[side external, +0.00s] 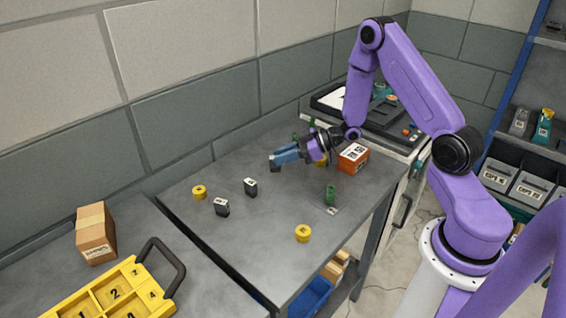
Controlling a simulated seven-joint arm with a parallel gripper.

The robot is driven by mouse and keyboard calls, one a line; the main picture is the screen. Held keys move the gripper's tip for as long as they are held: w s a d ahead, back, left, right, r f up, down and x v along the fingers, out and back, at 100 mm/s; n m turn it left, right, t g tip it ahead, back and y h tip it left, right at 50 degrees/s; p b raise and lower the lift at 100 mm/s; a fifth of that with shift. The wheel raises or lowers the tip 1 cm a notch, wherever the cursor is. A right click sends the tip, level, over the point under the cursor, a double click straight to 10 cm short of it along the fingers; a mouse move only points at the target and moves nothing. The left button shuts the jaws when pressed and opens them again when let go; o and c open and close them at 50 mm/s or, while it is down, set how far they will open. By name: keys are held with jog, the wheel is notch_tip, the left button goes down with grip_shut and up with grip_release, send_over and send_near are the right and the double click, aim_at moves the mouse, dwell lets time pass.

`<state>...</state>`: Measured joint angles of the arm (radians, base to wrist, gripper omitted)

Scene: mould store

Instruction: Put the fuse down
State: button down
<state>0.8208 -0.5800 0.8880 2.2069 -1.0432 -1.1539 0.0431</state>
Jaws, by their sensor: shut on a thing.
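My gripper (279,160) reaches leftward from the wrist, above the back part of the grey workbench (265,235). It is shut on the fuse, with blue and dark parts showing at its end. The fuse is small and partly hidden here, so I cannot clearly separate it from the fingers. The gripper looks to be above the bench top; I cannot tell the exact gap. Two small black blocks with pale faces, one (221,207) nearer and one (250,187) farther, stand on the bench to the lower left of the gripper.
Yellow round pieces lie at the left (199,192) and front (303,233). A green piece (331,195) stands right of centre. An orange box (353,158) is behind it. A yellow numbered tray (115,292) and cardboard box (96,234) occupy the left bench. The middle bench has free room.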

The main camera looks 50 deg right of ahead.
jog(key=shift+f, duration=1.15)
jog(key=shift+f, duration=0.15)
jog(key=c, duration=1)
grip_release()
